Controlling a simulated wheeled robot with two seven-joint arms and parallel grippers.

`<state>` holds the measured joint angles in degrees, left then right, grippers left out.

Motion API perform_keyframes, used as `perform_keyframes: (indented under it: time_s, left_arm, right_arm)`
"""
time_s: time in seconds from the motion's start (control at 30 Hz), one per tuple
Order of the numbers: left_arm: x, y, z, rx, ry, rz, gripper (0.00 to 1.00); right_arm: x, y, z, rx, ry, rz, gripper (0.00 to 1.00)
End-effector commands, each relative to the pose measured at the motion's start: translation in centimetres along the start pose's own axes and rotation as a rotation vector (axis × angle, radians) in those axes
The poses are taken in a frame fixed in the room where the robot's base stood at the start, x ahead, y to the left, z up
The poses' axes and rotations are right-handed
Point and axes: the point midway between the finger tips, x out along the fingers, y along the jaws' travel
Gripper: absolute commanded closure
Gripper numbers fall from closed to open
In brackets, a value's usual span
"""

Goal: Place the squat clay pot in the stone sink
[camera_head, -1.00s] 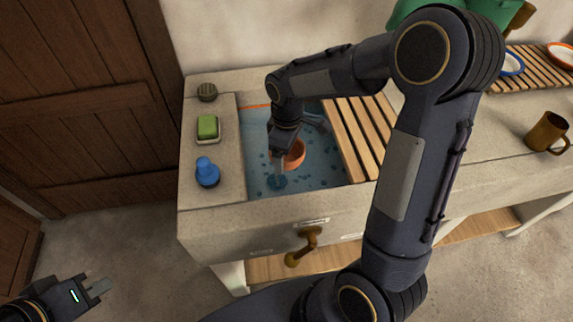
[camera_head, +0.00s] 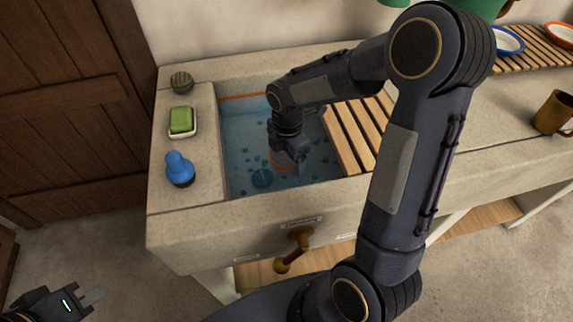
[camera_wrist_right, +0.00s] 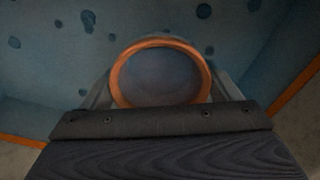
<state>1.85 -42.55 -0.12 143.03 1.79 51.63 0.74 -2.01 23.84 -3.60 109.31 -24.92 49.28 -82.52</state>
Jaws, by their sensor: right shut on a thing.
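The squat clay pot (camera_head: 284,167) is orange and mostly hidden behind my right gripper in the head view. In the right wrist view its round orange rim (camera_wrist_right: 118,76) faces the camera, between the two fingers. My right gripper (camera_head: 290,158) reaches down inside the stone sink (camera_head: 190,218) and is shut on the pot. Whether the pot touches the sink floor I cannot tell. The sink has a blue speckled basin (camera_head: 240,150). My left gripper (camera_head: 90,297) is at the bottom left, away from the sink; its finger opening is unclear.
A slatted wooden board (camera_head: 350,140) covers the basin's right part. A brown mug (camera_head: 553,113) stands on the right counter.

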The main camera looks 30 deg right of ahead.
Motion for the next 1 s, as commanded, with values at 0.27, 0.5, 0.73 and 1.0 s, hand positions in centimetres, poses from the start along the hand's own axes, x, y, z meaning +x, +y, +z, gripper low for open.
perform_keyframes:
  time_s: [0.27, 0.5, 0.73, 1.0]
  left_arm:
    - [0.7, -0.3, 0.3, 0.000, 0.000, 0.000, 1.00]
    - [0.6, -0.3, 0.3, 0.000, 0.000, 0.000, 1.00]
    - [0.8, -0.4, 0.4, 0.000, 0.000, 0.000, 1.00]
    - [0.8, -0.3, 0.4, 0.000, 0.000, 0.000, 1.00]
  right_arm:
    - [3.5, 0.0, 0.0, 0.001, 0.000, -0.002, 0.44]
    - [3.7, 0.0, 0.0, 0.001, 0.000, 0.002, 0.44]
    - [4.0, 0.0, 0.0, 0.001, 0.000, 0.001, 0.09]
    - [4.0, 0.0, 0.0, 0.001, 0.000, 0.001, 0.00]
